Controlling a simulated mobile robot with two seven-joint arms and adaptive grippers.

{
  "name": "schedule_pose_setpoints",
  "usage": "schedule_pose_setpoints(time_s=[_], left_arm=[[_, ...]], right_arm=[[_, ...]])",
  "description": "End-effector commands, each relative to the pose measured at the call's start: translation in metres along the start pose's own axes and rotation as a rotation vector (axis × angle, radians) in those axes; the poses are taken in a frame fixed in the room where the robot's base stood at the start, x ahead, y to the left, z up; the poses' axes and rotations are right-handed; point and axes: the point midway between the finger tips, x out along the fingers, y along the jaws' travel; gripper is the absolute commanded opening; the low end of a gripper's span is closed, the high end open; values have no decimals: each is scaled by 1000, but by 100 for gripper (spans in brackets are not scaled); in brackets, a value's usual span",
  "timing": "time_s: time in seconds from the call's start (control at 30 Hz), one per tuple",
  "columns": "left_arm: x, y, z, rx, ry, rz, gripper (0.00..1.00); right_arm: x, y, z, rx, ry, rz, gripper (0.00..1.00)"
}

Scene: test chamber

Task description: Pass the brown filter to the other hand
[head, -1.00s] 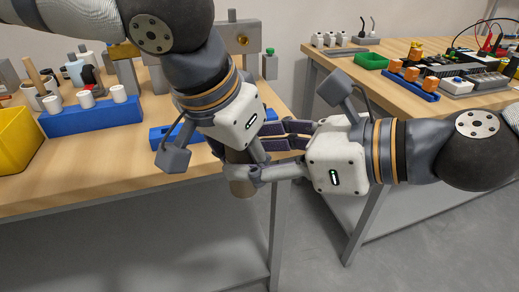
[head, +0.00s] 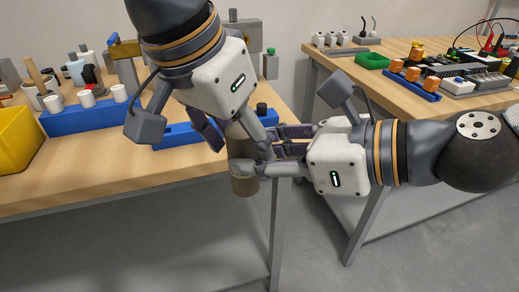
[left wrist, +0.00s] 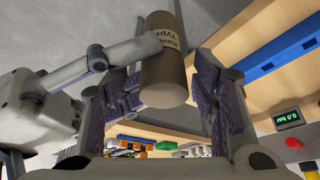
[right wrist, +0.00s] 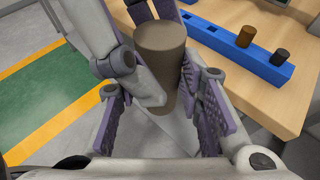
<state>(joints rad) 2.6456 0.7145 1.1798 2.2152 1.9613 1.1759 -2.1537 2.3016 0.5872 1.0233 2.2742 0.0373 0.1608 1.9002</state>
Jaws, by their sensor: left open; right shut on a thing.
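The brown filter (head: 243,182) is a plain cylinder held roughly upright in front of the left bench's edge. My right gripper (head: 256,160) comes from the right and is shut on it. The right wrist view shows the filter (right wrist: 160,50) between its fingers, and the left wrist view shows printed lettering on the filter (left wrist: 163,65). My left gripper (head: 238,138) is above, pointing down, with its fingers open. In the left wrist view its fingers (left wrist: 168,100) stand apart on either side of the filter. Finger contact on the hidden sides cannot be told.
A blue rack (right wrist: 225,45) on the bench near the grippers holds a brown cylinder (right wrist: 246,36) and a black one (right wrist: 279,57). A blue block with white cylinders (head: 90,118) and a yellow bin (head: 18,140) stand left. Open floor separates the two benches.

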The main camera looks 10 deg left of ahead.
Motion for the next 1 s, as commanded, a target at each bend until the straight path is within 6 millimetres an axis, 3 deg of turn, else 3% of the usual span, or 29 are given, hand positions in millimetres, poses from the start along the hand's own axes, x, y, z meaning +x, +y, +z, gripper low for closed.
schedule_pose_setpoints(time_s=[0.1,0.23,0.37,0.47,0.57,0.6,0.7,0.83,1.0], left_arm=[[-32,0,2,2,-4,-4,56],[-57,-1,1,0,-6,-5,56],[-69,-2,0,-15,-3,-5,56],[-60,-14,-11,-176,43,2,56],[-21,-44,-21,-600,87,76,56],[6,-55,-14,-768,55,114,56],[70,-64,16,-1006,-44,120,56],[149,-64,63,-1095,-118,7,56],[236,-53,147,-958,-147,-151,56]], right_arm=[[-1,-6,2,2,-6,-16,0],[-1,-5,2,2,-5,-13,0],[-1,-3,2,1,-4,-9,0],[-1,-3,2,0,-4,-7,0],[0,-2,1,0,-4,-6,0],[0,-2,1,0,-4,-5,0],[0,-2,1,0,-3,-4,0],[0,-2,1,0,-3,-4,0],[-1,-1,2,-1,-4,-4,0]])
